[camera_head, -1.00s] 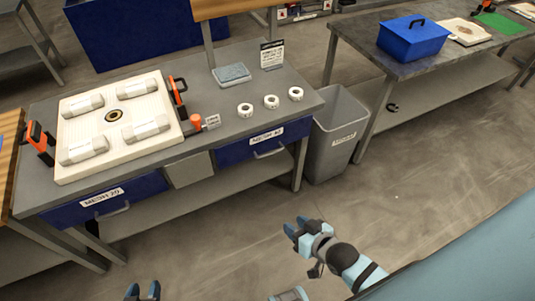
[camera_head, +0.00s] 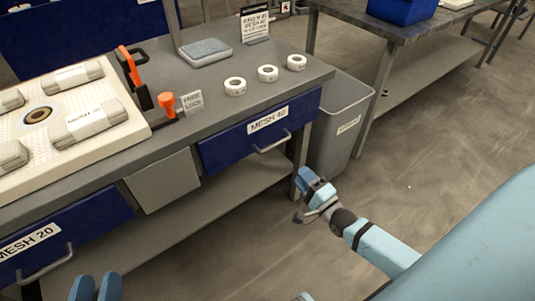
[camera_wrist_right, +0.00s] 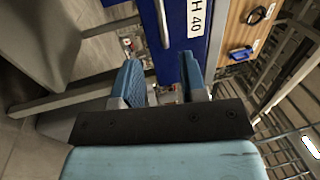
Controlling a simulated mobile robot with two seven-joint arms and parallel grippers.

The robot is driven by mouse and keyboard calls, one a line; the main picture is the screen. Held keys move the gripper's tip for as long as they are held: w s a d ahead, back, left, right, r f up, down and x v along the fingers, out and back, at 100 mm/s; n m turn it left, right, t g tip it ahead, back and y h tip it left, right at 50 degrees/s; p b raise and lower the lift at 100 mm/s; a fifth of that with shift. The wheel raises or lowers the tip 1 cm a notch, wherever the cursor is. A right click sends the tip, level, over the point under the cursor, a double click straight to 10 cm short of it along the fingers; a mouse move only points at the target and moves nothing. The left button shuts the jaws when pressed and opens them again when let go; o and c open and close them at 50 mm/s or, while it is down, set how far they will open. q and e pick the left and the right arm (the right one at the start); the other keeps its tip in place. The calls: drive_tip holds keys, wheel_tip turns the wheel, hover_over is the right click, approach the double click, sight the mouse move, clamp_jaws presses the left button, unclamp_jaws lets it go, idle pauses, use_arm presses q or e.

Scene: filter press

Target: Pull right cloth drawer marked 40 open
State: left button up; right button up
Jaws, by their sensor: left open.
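The blue drawer (camera_head: 225,152) labelled MESH 40 sits under the right end of the grey bench. Its front looks shut, and a grey bar handle (camera_head: 270,143) is on it. The drawer front, tilted in the picture, shows in the right wrist view (camera_wrist_right: 187,42), with its handle (camera_wrist_right: 163,22) beyond the fingers. My right gripper (camera_head: 316,190) is open and empty, below and right of the handle and apart from it. Its blue fingers show spread in the wrist view (camera_wrist_right: 160,82). My left gripper (camera_head: 95,289) is open and empty at the bottom left edge.
A blue MESH 20 drawer (camera_head: 75,235) is at the left. A grey bin (camera_head: 343,112) stands beside the bench's right leg (camera_head: 302,160). White rolls (camera_head: 268,74), a grey pad (camera_head: 205,51) and an orange-handled clamp (camera_head: 131,68) are on top. Floor in front is clear.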

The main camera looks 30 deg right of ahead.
sight(275, 145)
drive_tip(key=b+x, duration=0.1)
drive_tip(key=x, duration=0.6)
drive_tip(key=b+x, duration=0.2)
drive_tip(key=x, duration=0.4)
drive_tip(key=shift+w+d+r, duration=0.1)
drive_tip(key=shift+w+d, duration=0.05)
drive_tip(key=shift+w, duration=0.3)
use_arm(q)
drive_tip(key=shift+s+d+r+t+h, duration=0.15)
drive_tip(key=shift+d+r+t+h, duration=0.25)
drive_tip(key=shift+d+r+h, duration=0.3)
drive_tip(key=shift+a+r, duration=0.1)
use_arm(e)
clamp_jaws()
